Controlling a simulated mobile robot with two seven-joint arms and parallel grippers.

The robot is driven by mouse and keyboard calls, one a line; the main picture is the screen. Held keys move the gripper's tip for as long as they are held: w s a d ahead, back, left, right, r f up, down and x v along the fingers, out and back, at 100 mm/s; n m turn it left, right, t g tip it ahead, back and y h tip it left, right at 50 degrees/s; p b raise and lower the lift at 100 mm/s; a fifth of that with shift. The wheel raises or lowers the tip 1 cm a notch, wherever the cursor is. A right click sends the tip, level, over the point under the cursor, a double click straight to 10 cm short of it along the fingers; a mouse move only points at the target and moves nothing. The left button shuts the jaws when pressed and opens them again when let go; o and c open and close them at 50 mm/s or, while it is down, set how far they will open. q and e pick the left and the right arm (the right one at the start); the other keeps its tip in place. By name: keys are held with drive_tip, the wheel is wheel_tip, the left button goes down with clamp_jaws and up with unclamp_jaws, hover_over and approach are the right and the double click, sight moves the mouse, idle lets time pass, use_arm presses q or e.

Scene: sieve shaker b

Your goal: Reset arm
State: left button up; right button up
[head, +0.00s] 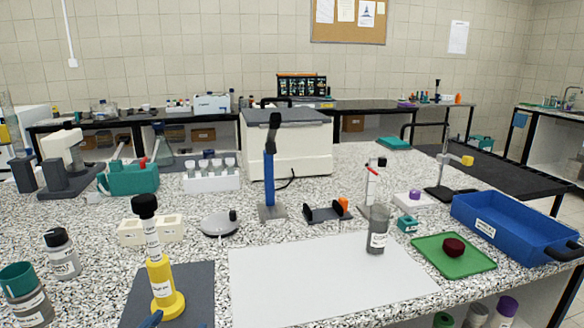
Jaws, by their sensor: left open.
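My left gripper (151,319) barely shows at the bottom edge in the head view. Only a small blue part is visible, in front of the yellow stand (162,285) and over the dark mat (195,305). The rest of it is cut off by the frame, and nothing is seen held in it. My right gripper is not in view.
The speckled bench is crowded: a jar (62,254) at left, a tube rack (212,180), a blue post (268,180), a glass cylinder (377,230), a green tray (440,262) and a blue bin (510,225). The white sheet (315,285) is mostly clear.

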use_arm(q)
drive_tip(key=s+a+f+n+g, duration=0.1)
drive_tip(key=s+a+f+g, duration=0.1)
drive_tip(key=s+f+g, duration=1.25)
drive_tip(key=w+d+f+t+h+p, duration=0.1)
drive_tip(key=d+f+t+p, duration=0.3)
drive_tip(key=t, duration=0.6)
drive_tip(key=shift+w+d+f+m+h+p, duration=0.15)
drive_tip(key=shift+d+f+m+h+p, duration=0.25)
drive_tip(key=shift+d+h, duration=0.6)
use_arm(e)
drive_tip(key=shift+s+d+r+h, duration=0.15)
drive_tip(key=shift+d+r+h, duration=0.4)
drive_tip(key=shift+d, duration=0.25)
use_arm(q)
drive_tip(key=shift+d+t, duration=0.15)
drive_tip(key=shift+t, duration=0.1)
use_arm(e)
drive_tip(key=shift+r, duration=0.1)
